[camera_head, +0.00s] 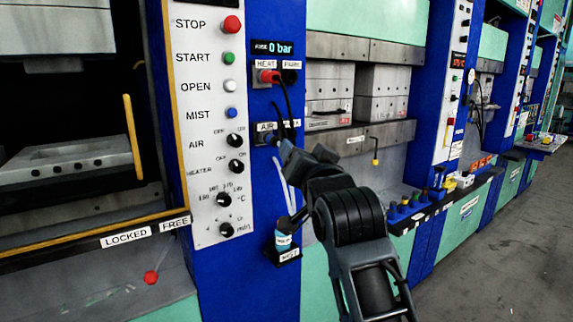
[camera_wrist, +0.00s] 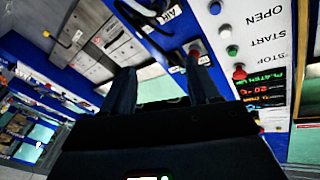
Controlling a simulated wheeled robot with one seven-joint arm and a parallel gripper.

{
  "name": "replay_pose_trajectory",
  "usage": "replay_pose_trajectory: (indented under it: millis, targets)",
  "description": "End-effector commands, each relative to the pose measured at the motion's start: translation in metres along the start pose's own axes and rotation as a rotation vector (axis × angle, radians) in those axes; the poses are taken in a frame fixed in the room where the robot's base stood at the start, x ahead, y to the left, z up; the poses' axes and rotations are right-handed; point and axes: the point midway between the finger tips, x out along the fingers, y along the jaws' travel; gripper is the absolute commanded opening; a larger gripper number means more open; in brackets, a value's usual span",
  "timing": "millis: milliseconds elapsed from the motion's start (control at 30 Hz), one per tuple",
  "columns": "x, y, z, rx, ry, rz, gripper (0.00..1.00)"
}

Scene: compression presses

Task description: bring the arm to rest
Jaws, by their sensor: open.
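My gripper (camera_head: 283,150) is at the end of my raised arm, in front of the blue column between two presses, just below the AIR socket label (camera_head: 265,127). In the wrist view my gripper (camera_wrist: 165,78) shows two dark fingers spread apart, with nothing seen between them. The arm bends up from the bottom of the head view. Whether the fingers touch the column or the hoses cannot be told.
A control panel (camera_head: 205,120) with buttons and knobs stands left of the gripper. A red plug (camera_head: 268,76) sits at HEAT, with a black cable hanging near my gripper. A bottle (camera_head: 283,241) sits in a holder below. Open floor (camera_head: 500,250) lies right.

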Motion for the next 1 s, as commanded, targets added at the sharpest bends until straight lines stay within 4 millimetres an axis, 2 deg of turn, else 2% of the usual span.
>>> replay_pose_trajectory:
  millis: [33,200,367,500,733,1000]
  targets:
    - [-0.015,0.019,0.023,-0.018,-0.014,0.014,0.60]
    - [-0.067,0.068,0.078,-0.074,-0.040,0.043,0.60]
    - [-0.124,0.107,0.120,-0.123,-0.066,0.069,0.60]
    - [-0.179,0.136,0.151,-0.165,-0.089,0.093,0.60]
    - [-0.274,0.167,0.185,-0.228,-0.127,0.131,0.60]
    - [-0.387,0.183,0.201,-0.294,-0.175,0.177,0.60]
